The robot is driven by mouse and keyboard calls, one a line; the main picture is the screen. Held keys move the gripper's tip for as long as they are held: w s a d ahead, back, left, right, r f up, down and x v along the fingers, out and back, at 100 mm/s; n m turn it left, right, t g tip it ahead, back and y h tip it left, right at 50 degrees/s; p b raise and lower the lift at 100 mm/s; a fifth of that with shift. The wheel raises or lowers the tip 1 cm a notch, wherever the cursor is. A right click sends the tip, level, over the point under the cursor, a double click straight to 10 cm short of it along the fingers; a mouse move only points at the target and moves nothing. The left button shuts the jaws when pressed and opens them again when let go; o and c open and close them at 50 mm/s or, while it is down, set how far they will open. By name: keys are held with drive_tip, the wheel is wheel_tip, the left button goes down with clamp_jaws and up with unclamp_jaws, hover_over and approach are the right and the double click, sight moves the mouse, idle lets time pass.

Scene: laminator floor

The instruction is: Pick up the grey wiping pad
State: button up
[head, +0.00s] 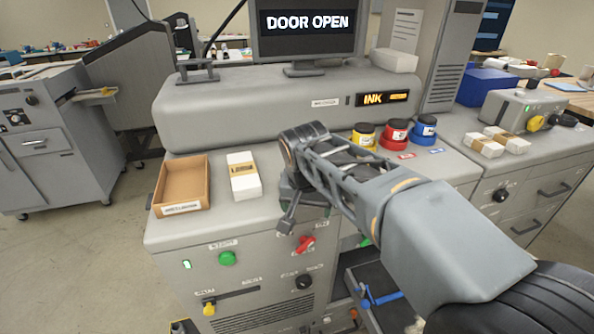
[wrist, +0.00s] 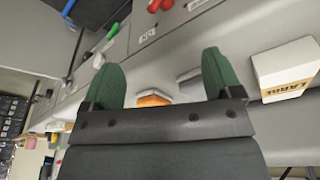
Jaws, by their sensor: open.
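In the wrist view, a grey pad (wrist: 191,83) lies on the light grey machine top, between my gripper's green fingers and closer to the right one. An orange and white pad (wrist: 154,99) lies beside it to the left, partly hidden by the gripper body. My gripper (wrist: 161,62) is open and empty, its fingers spread wide. In the head view my gripper (head: 303,206) is over the front part of the machine top, and my arm hides both pads there. I cannot tell how high the fingers are above the surface.
A white paper stack with a printed band (head: 244,177) lies left of my gripper, next to a brown open tray (head: 184,187). Yellow (head: 363,136), red (head: 394,134) and blue (head: 424,128) ink pots stand behind my arm. A monitor (head: 306,28) reads DOOR OPEN.

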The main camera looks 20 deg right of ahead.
drive_tip(key=shift+o, duration=1.2)
drive_tip(key=w+a+r+m+h+p, duration=0.1)
drive_tip(key=w+r+m, duration=0.3)
drive_tip(key=w+r, duration=0.1)
drive_tip(key=shift+w+a+r+g+p, duration=0.3)
drive_tip(key=shift+w+g, duration=0.1)
drive_tip(key=shift+w, duration=0.35)
drive_tip(key=w+a+r+m+g+h+p, duration=0.1)
drive_tip(key=w+a+r+m+h+p, duration=0.15)
drive_tip(key=w+m, duration=0.45)
drive_tip(key=x, duration=0.7)
drive_tip(key=shift+w, duration=0.15)
drive_tip(key=p+x, duration=0.1)
drive_tip(key=x, duration=0.3)
drive_tip(key=shift+w+d, duration=0.1)
drive_tip(key=shift+d, duration=0.1)
drive_tip(key=shift+d+f+p, duration=0.2)
drive_tip(key=shift+f+p, duration=0.1)
drive_tip(key=shift+f, duration=0.3)
drive_tip(key=c, duration=0.7)
drive_tip(key=shift+o, duration=0.2)
drive_tip(key=shift+r, duration=0.1)
